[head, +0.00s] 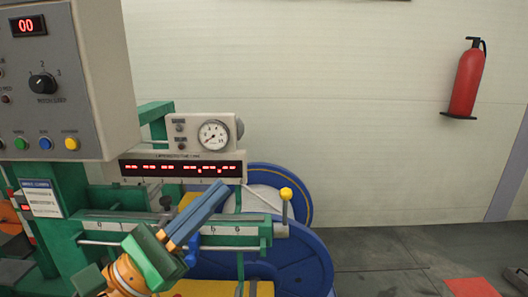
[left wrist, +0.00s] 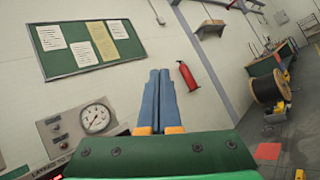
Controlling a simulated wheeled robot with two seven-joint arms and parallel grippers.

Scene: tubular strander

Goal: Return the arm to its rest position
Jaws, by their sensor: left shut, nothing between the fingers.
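My left gripper (head: 197,216) comes up from the lower left in the head view, with its two blue fingers together and nothing between them. It is raised in front of the machine's green rail and points up and to the right. In the left wrist view the same blue fingers (left wrist: 157,98) lie side by side, shut, pointing at the wall. My right gripper is in neither view.
A strander machine with a control box (head: 75,95), a gauge (head: 213,135), a red-digit display (head: 135,168), a yellow-knobbed lever (head: 286,194) and a blue reel (head: 312,262) stands close around the gripper. Floor (head: 385,262) to the right is mostly clear. A fire extinguisher (head: 467,80) hangs on the wall.

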